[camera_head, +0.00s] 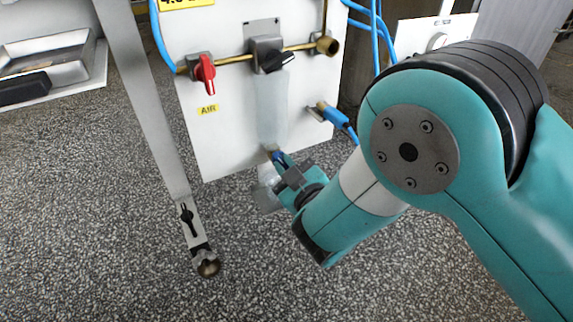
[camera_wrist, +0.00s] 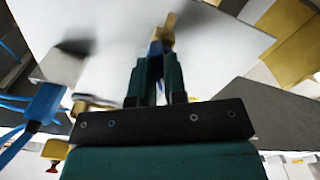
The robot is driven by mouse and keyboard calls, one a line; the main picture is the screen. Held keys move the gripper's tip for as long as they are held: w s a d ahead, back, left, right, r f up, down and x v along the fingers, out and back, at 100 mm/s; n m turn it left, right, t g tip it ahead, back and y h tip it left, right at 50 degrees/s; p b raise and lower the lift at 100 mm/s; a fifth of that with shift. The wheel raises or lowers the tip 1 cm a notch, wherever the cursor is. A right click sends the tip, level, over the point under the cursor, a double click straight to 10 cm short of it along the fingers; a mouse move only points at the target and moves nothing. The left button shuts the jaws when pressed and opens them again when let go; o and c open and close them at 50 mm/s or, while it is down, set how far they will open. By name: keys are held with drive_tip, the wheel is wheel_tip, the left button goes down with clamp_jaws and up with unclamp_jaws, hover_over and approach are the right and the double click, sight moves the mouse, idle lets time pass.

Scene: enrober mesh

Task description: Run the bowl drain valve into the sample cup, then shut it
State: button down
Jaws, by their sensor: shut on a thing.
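The clear, long filter bowl (camera_head: 272,105) hangs below the regulator on the white panel. At its lower end is the small drain valve (camera_head: 276,154), brass with a blue part. My gripper (camera_head: 281,162) is at the valve from the lower right, its fingers closed on the blue part. In the wrist view the fingers of my gripper (camera_wrist: 156,75) meet at the blue part, with the brass of the drain valve (camera_wrist: 168,30) beyond them. A pale translucent shape, apparently the sample cup (camera_head: 267,174), sits just below the valve, partly hidden by my gripper. Its contents cannot be told, nor whether the valve is turned.
Above are a red lever valve (camera_head: 205,74), a black knob (camera_head: 278,61) and a brass pipe (camera_head: 232,60). A blue hose fitting (camera_head: 332,115) is close right of the bowl. A grey metal leg (camera_head: 158,110) stands left of the panel. The speckled floor (camera_head: 110,230) is clear at the lower left.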

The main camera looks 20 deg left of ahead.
drive_tip(key=n+p, duration=0.2)
drive_tip(key=n, duration=0.4)
drive_tip(key=shift+s+r+n, duration=0.1)
drive_tip(key=shift+n, duration=0.2)
drive_tip(key=n+p, duration=0.2)
drive_tip(key=n, duration=0.3)
drive_tip(key=shift+n+p, duration=0.3)
drive_tip(key=shift+p, duration=0.1)
drive_tip(key=c, duration=1.2)
unclamp_jaws()
drive_tip(key=shift+o, duration=0.2)
